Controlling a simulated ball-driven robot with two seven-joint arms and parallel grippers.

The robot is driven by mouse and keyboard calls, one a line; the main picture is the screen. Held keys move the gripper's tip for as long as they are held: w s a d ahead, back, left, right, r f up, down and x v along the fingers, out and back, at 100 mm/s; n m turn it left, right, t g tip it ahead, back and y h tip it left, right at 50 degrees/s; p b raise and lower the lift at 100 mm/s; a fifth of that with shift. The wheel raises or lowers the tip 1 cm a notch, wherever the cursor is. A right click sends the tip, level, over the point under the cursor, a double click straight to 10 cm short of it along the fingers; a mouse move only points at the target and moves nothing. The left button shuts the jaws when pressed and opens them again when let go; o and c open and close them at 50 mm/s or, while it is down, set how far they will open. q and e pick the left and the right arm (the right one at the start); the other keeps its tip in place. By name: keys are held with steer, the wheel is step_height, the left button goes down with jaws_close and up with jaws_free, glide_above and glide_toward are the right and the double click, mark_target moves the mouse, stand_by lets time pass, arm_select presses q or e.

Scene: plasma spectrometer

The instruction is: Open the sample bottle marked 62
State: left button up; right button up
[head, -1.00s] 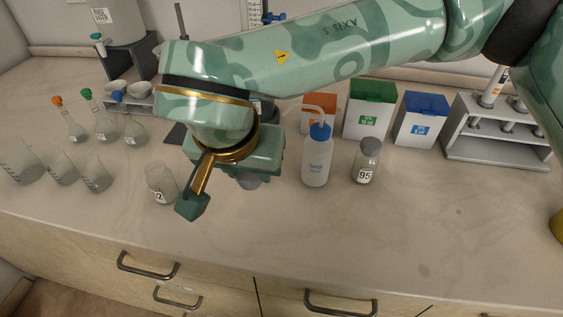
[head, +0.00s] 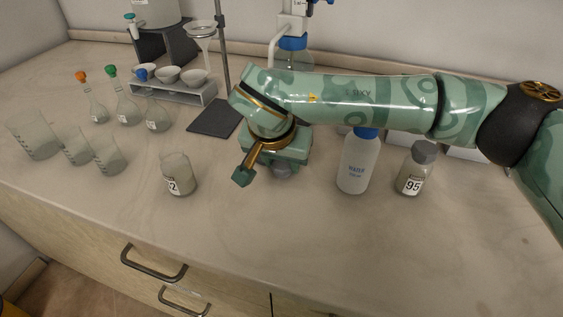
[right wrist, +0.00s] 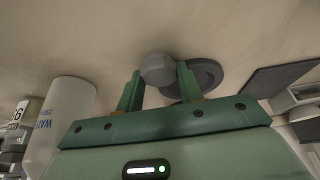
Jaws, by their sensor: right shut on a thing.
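The sample bottle (head: 178,176) stands upright at the middle left of the bench in the head view. Its label shows a "2", with the rest turned out of sight, and no cap shows on its mouth. My right gripper (head: 284,166) is to the right of this bottle, low over the bench. In the right wrist view my right gripper (right wrist: 159,78) is shut on a grey cap (right wrist: 157,69). The cap (head: 283,171) shows partly under the gripper in the head view. Whether it touches the bench I cannot tell. My left gripper is not in view.
A water bottle (head: 356,166) and a grey-capped bottle marked 95 (head: 412,176) stand right of the gripper. Beakers (head: 108,158) and stoppered flasks (head: 127,110) stand at the left. A stand base (head: 214,119) lies behind. The front bench is clear.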

steer(key=shift+s+r, duration=0.1)
steer(key=shift+r, duration=0.1)
steer(key=o, duration=1.1)
steer(key=shift+f, duration=0.15)
arm_select(q)
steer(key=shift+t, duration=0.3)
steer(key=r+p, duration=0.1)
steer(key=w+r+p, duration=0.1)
steer(key=p, duration=0.1)
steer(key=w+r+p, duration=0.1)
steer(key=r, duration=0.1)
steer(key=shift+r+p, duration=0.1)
steer(key=shift+p, duration=0.3)
arm_select(e)
steer(key=v, duration=1.2)
steer(key=shift+s, duration=0.1)
